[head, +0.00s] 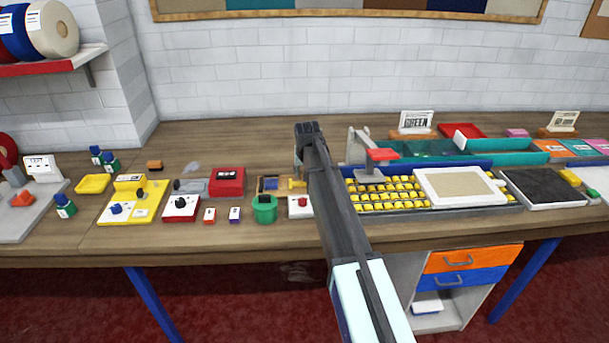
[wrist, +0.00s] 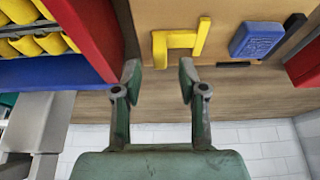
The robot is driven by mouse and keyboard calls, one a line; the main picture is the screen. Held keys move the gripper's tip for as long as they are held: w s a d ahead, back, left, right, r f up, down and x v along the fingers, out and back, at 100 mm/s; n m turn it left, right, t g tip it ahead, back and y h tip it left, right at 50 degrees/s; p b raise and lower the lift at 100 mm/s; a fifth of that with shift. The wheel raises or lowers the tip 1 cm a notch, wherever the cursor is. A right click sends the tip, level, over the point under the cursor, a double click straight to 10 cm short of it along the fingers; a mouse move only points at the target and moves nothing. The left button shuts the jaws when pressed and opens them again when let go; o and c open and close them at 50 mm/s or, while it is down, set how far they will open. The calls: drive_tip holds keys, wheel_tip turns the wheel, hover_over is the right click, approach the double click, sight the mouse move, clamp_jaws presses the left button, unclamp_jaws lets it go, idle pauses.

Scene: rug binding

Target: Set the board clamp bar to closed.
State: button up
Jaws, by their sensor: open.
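A small tan board (wrist: 230,12) lies on the table and carries a yellow H-shaped piece (wrist: 180,42), which looks like the clamp bar. A blue block (wrist: 257,40) sits beside it on the board. In the head view the same board (head: 268,193) is left of my arm, with the yellow piece (head: 297,184) at its right end. I cannot tell from the views whether the bar is open or closed.
A blue-edged tray of yellow pieces (head: 386,201) stands right of my arm, its red side wall (wrist: 92,30) near my left finger in the wrist view. A green round container (head: 264,210), a white box with a red knob (head: 299,207) and a red box (head: 227,181) surround the board.

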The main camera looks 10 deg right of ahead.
sight(298, 181)
drive_tip(key=shift+p+x, duration=0.35)
drive_tip(key=shift+x, duration=1.7)
clamp_jaws()
